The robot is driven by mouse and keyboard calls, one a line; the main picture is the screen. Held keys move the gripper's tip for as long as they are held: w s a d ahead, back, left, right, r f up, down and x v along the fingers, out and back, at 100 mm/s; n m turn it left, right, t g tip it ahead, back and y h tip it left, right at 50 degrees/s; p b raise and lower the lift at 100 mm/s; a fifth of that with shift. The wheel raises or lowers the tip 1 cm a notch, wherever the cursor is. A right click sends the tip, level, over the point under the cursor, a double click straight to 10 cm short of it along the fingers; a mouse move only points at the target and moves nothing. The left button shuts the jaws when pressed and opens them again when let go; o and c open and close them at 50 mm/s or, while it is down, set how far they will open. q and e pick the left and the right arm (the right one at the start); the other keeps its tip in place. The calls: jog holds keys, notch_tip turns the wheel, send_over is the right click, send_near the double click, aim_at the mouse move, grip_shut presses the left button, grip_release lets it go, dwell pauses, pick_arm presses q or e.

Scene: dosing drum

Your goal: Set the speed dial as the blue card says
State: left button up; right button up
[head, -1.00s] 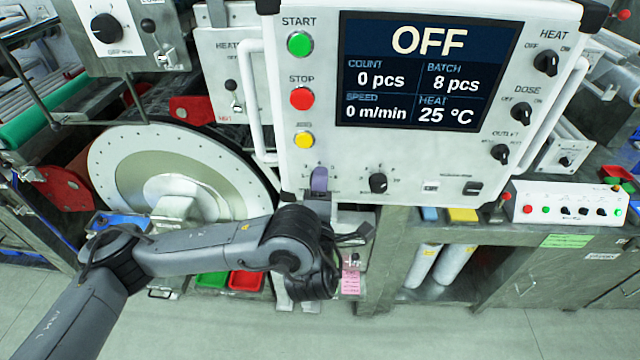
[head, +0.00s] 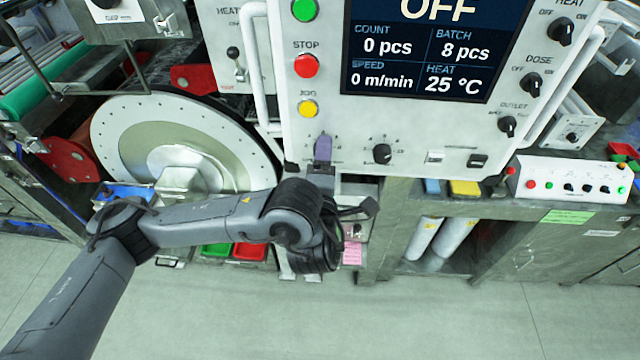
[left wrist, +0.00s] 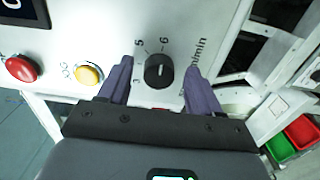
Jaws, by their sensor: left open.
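The speed dial (left wrist: 158,71) is a small black round knob on the white panel. Numbers and a "m/min" label surround it in the left wrist view. My left gripper (left wrist: 157,82) is open, with one purple finger on each side of the knob; I cannot tell whether they touch it. In the head view my left gripper (head: 322,150) covers the dial below the yellow jog button. The knob's exact setting is too small to read. The screen (head: 425,50) reads speed 0 m/min. I see no readable blue card. My right gripper is not in view.
The red stop button (head: 306,65) and yellow jog button (head: 308,108) are close above the left gripper. Another black knob (head: 382,154) is to its right. A large drum disc (head: 115,140) stands to the left, with green and red bins below.

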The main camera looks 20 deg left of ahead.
pick_arm(q)
jog(key=b+v, duration=0.1)
jog(key=v, duration=0.8)
jog(key=shift+s+b, duration=0.35)
jog(key=shift+s, duration=0.1)
